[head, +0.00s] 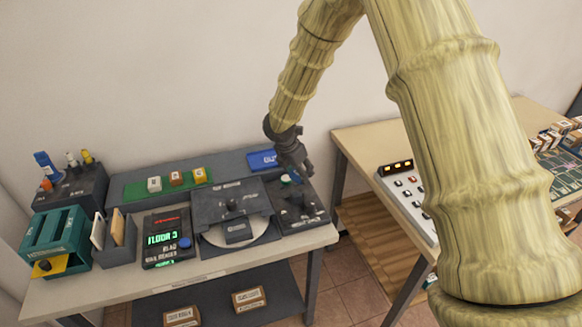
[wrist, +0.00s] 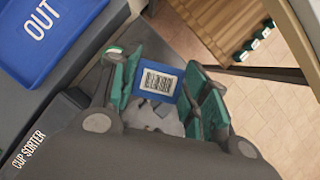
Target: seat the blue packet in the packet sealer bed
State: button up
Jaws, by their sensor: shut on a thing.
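My gripper (wrist: 160,92) is shut on a small blue packet (wrist: 158,84) with a white barcode label, held between its green finger pads. In the head view my gripper (head: 300,172) hangs above the back of a dark machine (head: 302,212) at the bench's right end. The packet cannot be made out clearly there. The machine's label is too small to read, so I cannot tell whether it is the packet sealer. Its bed is not clearly visible; in the wrist view the gripper and packet hide much of what is below.
A blue OUT tray (wrist: 38,36) is left of my gripper; it also shows in the head view (head: 262,160). Left of the dark machine is a disc machine (head: 232,206), then a lit display unit (head: 166,238). A second table (head: 372,142) stands right, across a floor gap.

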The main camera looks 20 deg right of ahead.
jog(key=n, duration=0.1)
jog(key=n+t+y, duration=0.1)
jog(key=n, duration=0.1)
jog(key=n+p, duration=0.1)
jog(key=n, duration=0.1)
jog(key=shift+w+a+r+y, duration=0.2)
jog(key=shift+a+r+y, duration=0.05)
jog(key=shift+a+y, duration=0.1)
jog(key=n, duration=0.2)
jog(key=a+n+t+y, duration=0.1)
jog(key=n, duration=0.1)
jog(key=shift+y+p, duration=0.25)
jog(key=shift+p, duration=0.15)
jog(key=n, duration=0.1)
jog(key=n+y, duration=0.1)
jog(key=n, duration=0.1)
jog(key=shift+s+a+f, duration=0.15)
jog(key=shift+a, duration=0.2)
jog(key=b, duration=0.5)
send_over(290, 190)
jog(key=s, duration=0.2)
jog(key=shift+w+d+f, duration=0.1)
jog(key=shift+w+f, duration=0.05)
jog(key=shift+f, duration=0.9)
jog(key=shift+w+f, duration=0.1)
jog(key=shift+f, duration=0.95)
jog(key=shift+w+p, duration=0.1)
jog(key=shift+p, duration=0.65)
jog(key=shift+f+b, duration=0.75)
jog(key=shift+f, duration=0.15)
